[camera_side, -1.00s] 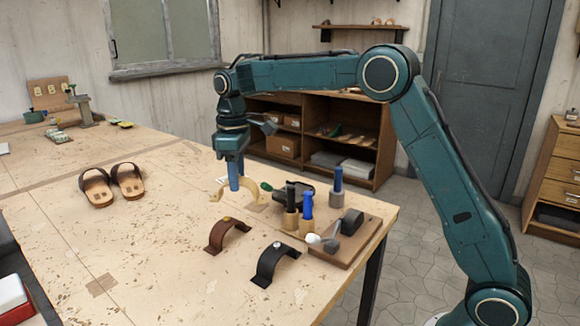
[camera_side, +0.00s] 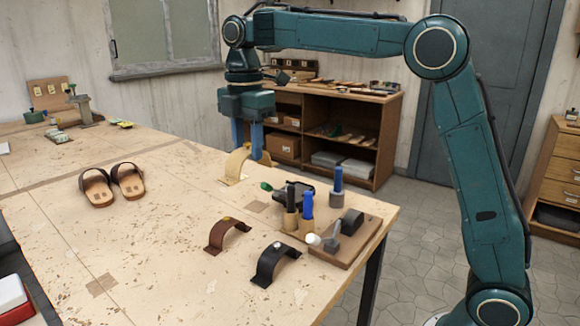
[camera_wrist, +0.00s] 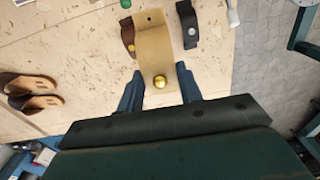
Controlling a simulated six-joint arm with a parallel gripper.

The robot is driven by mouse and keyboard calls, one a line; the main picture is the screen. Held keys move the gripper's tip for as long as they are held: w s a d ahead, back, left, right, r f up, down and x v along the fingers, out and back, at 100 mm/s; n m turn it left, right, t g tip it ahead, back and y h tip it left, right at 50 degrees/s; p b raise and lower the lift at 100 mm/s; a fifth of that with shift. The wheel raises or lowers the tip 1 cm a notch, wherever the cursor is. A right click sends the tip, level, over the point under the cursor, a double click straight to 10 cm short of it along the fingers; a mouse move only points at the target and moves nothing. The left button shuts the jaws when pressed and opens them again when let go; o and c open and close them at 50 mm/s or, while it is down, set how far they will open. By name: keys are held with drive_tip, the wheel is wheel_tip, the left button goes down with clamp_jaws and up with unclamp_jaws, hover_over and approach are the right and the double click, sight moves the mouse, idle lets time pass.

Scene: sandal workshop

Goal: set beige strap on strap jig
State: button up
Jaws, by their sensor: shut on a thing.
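The beige strap (camera_side: 235,168) is a curved tan band. My gripper (camera_side: 247,150) is shut on it and holds it up, seemingly above the far edge of the bench. In the wrist view the strap (camera_wrist: 153,45) sits between my two blue fingers (camera_wrist: 159,82), with a brass stud near the held end and a small hole at the other. A wooden board (camera_side: 338,258) at the bench's right corner carries a dark rounded block (camera_side: 352,221), which looks like the strap jig. The strap is apart from it, to its left and behind.
A brown strap (camera_side: 228,233) and a black strap (camera_side: 275,262) stand arched on the bench (camera_side: 150,250). Blue-handled tools (camera_side: 306,206) and a hammer (camera_side: 331,240) are by the board. Two sandals (camera_side: 97,188) lie at left.

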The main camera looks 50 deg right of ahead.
drive_tip(key=shift+s+r+n, duration=0.25)
drive_tip(key=shift+n, duration=0.05)
wheel_tip(320, 180, down, 20)
idle(1.2)
drive_tip(key=shift+f, duration=0.15)
drive_tip(key=o, duration=1)
drive_tip(key=shift+c, duration=0.2)
wheel_tip(320, 180, up, 12)
